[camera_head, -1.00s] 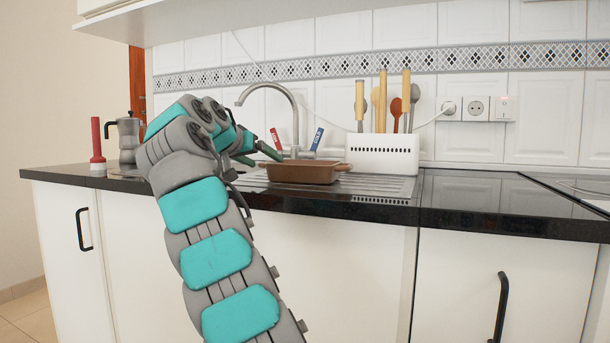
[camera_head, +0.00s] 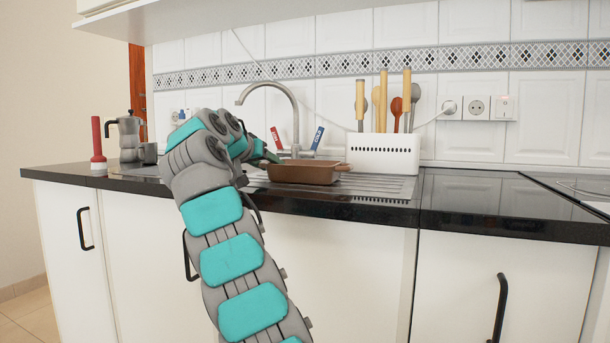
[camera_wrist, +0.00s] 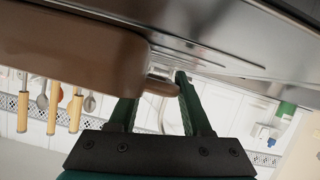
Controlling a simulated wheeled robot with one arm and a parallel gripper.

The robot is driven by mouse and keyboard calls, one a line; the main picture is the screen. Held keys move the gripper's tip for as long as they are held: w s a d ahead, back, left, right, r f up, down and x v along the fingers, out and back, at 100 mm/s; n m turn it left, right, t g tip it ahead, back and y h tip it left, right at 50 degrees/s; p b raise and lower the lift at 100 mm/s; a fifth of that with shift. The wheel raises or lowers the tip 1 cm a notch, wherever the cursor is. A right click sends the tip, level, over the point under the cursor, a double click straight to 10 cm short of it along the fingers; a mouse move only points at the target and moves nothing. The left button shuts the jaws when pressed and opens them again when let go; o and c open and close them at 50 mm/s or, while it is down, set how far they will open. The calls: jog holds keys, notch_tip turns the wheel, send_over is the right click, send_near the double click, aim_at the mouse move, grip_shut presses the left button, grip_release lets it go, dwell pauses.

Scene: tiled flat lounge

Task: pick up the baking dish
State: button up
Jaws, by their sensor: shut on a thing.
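The baking dish (camera_head: 305,174) is brown and rectangular with small end handles. It sits upright on the ribbed drainboard beside the sink tap. In the wrist view the dish (camera_wrist: 70,50) fills the upper left, and its end handle (camera_wrist: 161,86) lies between my green fingers. My gripper (camera_head: 268,157) is at the dish's left end and is shut on that handle. The gripper also shows in the wrist view (camera_wrist: 156,92). In the head view my wrist hides part of the fingers. I see no clear gap under the dish.
A white utensil holder (camera_head: 382,155) with several utensils stands close behind the dish on the right. The curved tap (camera_head: 292,110) rises behind it. A moka pot (camera_head: 128,138) and a red-handled tool (camera_head: 97,142) stand at the left. The dark counter (camera_head: 480,192) at the right is clear.

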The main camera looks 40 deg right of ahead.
grip_shut()
dwell(0.8)
